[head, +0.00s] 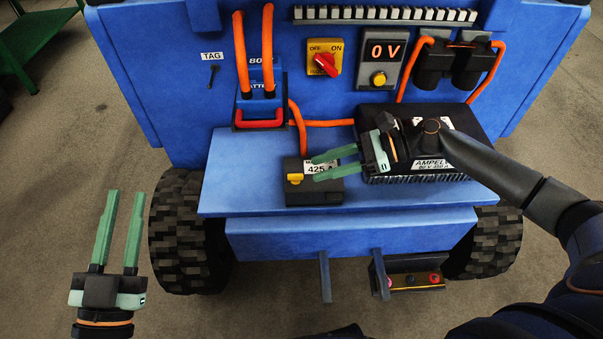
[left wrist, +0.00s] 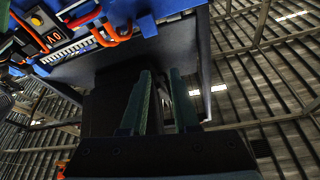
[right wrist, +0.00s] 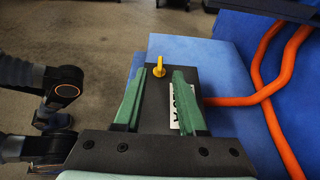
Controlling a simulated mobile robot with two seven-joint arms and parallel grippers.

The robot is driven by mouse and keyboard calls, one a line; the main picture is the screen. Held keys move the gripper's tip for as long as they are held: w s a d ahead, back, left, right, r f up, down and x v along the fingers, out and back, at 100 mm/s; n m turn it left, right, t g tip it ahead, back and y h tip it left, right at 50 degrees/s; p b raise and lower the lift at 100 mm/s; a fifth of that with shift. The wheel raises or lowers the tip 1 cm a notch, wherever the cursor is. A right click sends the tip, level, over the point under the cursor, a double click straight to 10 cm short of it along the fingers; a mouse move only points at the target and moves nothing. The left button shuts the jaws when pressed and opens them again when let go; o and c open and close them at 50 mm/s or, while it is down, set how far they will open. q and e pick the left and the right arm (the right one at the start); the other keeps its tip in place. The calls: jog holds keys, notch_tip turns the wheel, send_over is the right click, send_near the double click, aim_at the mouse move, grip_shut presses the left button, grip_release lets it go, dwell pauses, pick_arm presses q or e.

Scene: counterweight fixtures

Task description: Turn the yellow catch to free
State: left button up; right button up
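The yellow catch (head: 295,179) sits at the left end of a black box (head: 314,193) with a "425 A" label, on the blue ledge. It also shows in the right wrist view (right wrist: 159,67), just past my fingertips and between their lines. My right gripper (head: 315,168) reaches in from the right over the black box, open, with its green fingers pointing at the catch. Nothing is between the fingers, and I cannot tell whether they touch the box. My left gripper (head: 125,194) is open and empty, left of the blue machine and away from the catch.
A black battery-like block (head: 420,170) lies under my right arm. Orange cables (head: 300,130) run behind the box to a connector with a red handle (head: 260,124). A red switch (head: 325,62) and a "0 V" display (head: 385,52) are on the panel above. The ledge's left part is clear.

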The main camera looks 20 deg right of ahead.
aim_at(296, 174)
jog(key=x, duration=0.5)
jog(key=shift+a+b, duration=0.15)
jog(key=shift+b, duration=0.25)
pick_arm(q)
jog(key=r+h, duration=0.1)
jog(key=s+r+m+t+h, duration=0.1)
jog(key=r, duration=0.1)
jog(key=s+r+m+h, duration=0.1)
jog(key=r, duration=0.1)
jog(key=shift+s+d+r+t, duration=0.2)
jog(key=shift+s+d+t, duration=0.1)
jog(key=shift+t, duration=0.1)
pick_arm(e)
jog(key=shift+c, duration=0.2)
pick_arm(q)
jog(key=shift+w, duration=0.1)
pick_arm(e)
grip_shut()
